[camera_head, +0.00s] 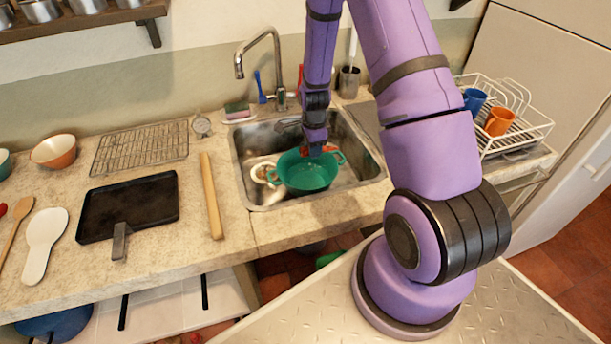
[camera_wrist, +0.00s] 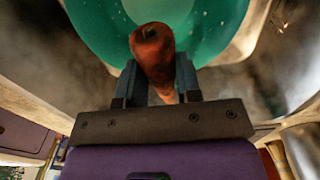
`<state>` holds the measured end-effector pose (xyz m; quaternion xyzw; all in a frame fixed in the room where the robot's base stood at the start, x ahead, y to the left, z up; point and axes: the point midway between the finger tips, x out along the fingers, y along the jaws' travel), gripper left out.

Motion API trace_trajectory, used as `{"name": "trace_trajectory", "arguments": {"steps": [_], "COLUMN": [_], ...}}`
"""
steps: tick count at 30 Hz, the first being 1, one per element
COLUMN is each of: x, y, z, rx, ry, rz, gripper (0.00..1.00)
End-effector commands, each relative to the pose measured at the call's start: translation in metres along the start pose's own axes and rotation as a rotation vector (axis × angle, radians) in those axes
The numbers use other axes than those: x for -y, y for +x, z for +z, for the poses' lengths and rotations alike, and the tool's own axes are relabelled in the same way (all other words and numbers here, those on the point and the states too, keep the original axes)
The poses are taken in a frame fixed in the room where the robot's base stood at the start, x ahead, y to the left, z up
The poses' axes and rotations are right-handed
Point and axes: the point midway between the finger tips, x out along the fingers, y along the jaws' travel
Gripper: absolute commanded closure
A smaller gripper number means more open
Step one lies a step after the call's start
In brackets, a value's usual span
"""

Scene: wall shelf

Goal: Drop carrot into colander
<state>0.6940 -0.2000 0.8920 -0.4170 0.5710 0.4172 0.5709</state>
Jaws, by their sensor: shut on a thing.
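A green colander (camera_head: 306,172) sits in the metal sink, and it fills the top of the wrist view (camera_wrist: 95,35). My gripper (camera_head: 315,147) reaches down over the colander. In the wrist view my gripper (camera_wrist: 155,85) is shut on an orange-brown carrot (camera_wrist: 153,50), with one finger on each side of it. The carrot's thick end points out over the colander. In the head view the carrot is mostly hidden by the gripper. How high it is above the colander's bottom is hard to tell.
The sink (camera_head: 252,187) also holds a white round item (camera_head: 263,172) left of the colander. A tap (camera_head: 262,62) stands behind it. A rolling pin (camera_head: 211,197) and a black tray (camera_head: 130,205) lie to the left. A dish rack (camera_head: 515,115) with cups stands right.

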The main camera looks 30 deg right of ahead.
Motion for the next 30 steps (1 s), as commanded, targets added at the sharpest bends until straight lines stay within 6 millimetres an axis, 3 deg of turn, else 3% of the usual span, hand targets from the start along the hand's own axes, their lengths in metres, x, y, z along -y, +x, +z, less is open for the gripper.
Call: {"name": "trace_trajectory", "arguments": {"steps": [1, 5, 17, 30], "x": [0.000, 0.000, 0.001, 0.001], "y": [0.000, 0.000, -0.008, -0.079], "z": [0.000, 0.000, 0.000, 0.000], "rx": [0.000, 0.000, 0.000, 0.000], "ry": [0.000, 0.000, -0.001, 0.000], "rz": [0.000, 0.000, -0.003, -0.004], "gripper": [0.66, 0.38, 0.38, 0.38]}}
